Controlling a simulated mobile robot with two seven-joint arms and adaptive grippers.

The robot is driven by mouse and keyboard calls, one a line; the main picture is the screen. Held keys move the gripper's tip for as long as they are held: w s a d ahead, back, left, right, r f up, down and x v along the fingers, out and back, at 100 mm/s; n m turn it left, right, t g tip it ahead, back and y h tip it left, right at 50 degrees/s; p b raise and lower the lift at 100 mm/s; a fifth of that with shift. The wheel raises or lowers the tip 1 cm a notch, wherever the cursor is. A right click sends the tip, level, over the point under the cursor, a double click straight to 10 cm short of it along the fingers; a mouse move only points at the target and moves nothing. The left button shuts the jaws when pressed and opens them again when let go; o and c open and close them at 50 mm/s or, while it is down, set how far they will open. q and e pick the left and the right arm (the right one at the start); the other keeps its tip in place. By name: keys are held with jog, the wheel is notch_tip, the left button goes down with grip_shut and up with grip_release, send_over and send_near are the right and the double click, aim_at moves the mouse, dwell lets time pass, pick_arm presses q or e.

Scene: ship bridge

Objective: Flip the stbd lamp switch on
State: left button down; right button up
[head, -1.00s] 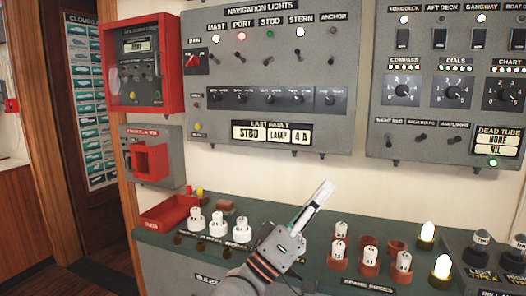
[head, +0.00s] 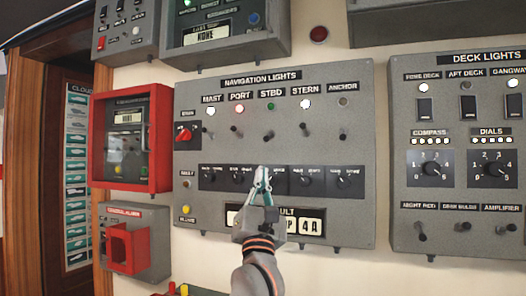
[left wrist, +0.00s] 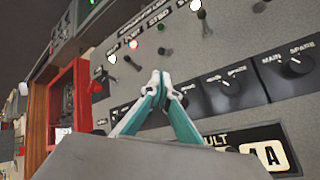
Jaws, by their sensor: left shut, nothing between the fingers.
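The navigation lights panel (head: 360,215) is a grey box on the wall. The stbd switch (head: 271,135) is a small dark toggle under the dim green stbd lamp (head: 270,106); its lever position is too small to read surely. In the left wrist view the stbd switch (left wrist: 166,52) shows above the fingertips. My left gripper (head: 262,172) is shut and empty, its teal fingers pointing up, below the stbd toggle in the picture and apart from it. It also shows in the left wrist view (left wrist: 160,78). It hides part of the rotary knob row and the fault display.
Neighbouring port (head: 239,136) and stern (head: 306,133) toggles flank the stbd one closely. Below is a row of main/spare knobs (head: 343,180). A red box (head: 166,140) stands at left, the deck lights panel (head: 455,205) at right.

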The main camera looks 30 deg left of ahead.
aim_at(269, 137)
pick_arm(q)
jog(key=x, duration=0.9)
jog(key=shift+r, duration=0.1)
jog(key=shift+w+a+r, duration=0.25)
jog(key=shift+w+r, duration=0.05)
jog(key=shift+r+p, duration=0.15)
jog(key=shift+p, duration=0.25)
pick_arm(e)
jog(key=shift+s, duration=0.5)
